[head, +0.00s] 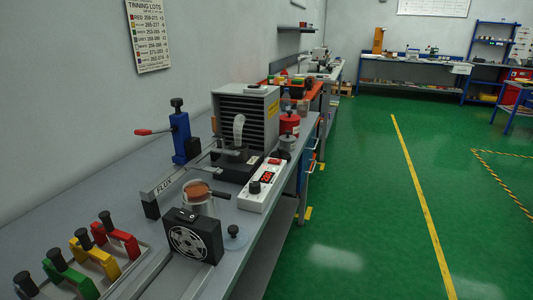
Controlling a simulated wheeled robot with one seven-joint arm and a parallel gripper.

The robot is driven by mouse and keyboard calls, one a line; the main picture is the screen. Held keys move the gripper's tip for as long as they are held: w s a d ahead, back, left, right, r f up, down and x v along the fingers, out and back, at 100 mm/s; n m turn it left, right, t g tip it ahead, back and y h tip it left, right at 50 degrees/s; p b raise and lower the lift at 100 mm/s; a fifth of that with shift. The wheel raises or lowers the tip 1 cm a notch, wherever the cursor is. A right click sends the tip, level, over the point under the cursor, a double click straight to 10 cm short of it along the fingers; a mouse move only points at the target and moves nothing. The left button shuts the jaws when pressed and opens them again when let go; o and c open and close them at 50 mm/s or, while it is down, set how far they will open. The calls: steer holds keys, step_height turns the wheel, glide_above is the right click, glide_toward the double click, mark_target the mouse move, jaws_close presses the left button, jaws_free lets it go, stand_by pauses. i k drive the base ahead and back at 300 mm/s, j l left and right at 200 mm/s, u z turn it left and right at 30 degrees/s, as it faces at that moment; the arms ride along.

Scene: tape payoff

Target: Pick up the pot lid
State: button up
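A round, pale grey-blue lid with a black knob (235,237) lies flat on the grey bench near its right edge. It is just right of a black fan, which hides a little of its left side. A clear pot (199,204) with reddish-brown content stands open behind the fan; the fan hides its lower part. My gripper is not in view.
The black fan (192,238) stands close to the lid. A white control box (264,186) with a red display is behind it. Colored clamps (95,248) stand at front left. Further back are a blue press (181,138) and a grey finned unit (245,115).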

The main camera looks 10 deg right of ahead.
mark_target(281, 153)
steer(key=l+u, duration=0.1)
steer(key=u, duration=0.6)
steer(key=i+l+u, duration=0.1)
steer(key=l+u, duration=0.25)
steer(key=l, duration=0.2)
steer(key=l+u, duration=0.35)
steer(key=l, duration=0.25)
steer(key=l+u, duration=0.35)
steer(key=l, duration=0.85)
steer(key=k+l, duration=0.1)
steer(key=l, duration=0.5)
steer(key=l+u, duration=0.1)
steer(key=l, duration=0.5)
steer(key=k, duration=0.05)
